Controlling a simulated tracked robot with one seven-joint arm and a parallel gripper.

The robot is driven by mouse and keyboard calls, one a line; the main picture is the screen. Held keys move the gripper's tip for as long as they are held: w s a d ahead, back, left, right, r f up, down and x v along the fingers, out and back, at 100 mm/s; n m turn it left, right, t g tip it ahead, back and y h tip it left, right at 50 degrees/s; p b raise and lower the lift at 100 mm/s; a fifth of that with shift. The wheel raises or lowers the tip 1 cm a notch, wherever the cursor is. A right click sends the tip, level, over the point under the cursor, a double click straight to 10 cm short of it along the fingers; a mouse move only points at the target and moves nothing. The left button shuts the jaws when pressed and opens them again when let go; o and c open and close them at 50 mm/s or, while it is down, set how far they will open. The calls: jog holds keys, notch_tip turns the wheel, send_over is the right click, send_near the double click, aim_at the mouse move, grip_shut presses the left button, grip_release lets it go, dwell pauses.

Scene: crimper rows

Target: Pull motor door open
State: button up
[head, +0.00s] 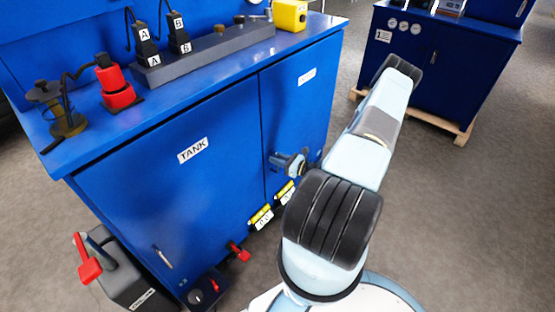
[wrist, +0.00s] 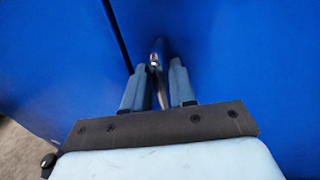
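The blue cabinet has a left door marked TANK (head: 170,185) and a right door (head: 300,110) with a small white label too small to read. A dark seam parts them. My gripper (head: 290,162) is at the right door, just right of the seam. In the wrist view, a slim metal handle (wrist: 158,52) stands on the blue door panel right of the seam. My gripper's two fingers (wrist: 159,70) are on either side of the handle, with gaps visible, so it looks open. The door looks closed. Whether a finger touches the handle cannot be told.
The cabinet top (head: 200,90) carries a red device (head: 116,88), a grey block and a yellow box (head: 290,15). Yellow-tagged fittings and red valves (head: 240,252) sit low along the cabinet front. Another blue cabinet (head: 440,60) on a pallet stands at the back right. Grey floor lies between.

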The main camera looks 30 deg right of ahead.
grip_shut()
jog(key=shift+d, duration=0.1)
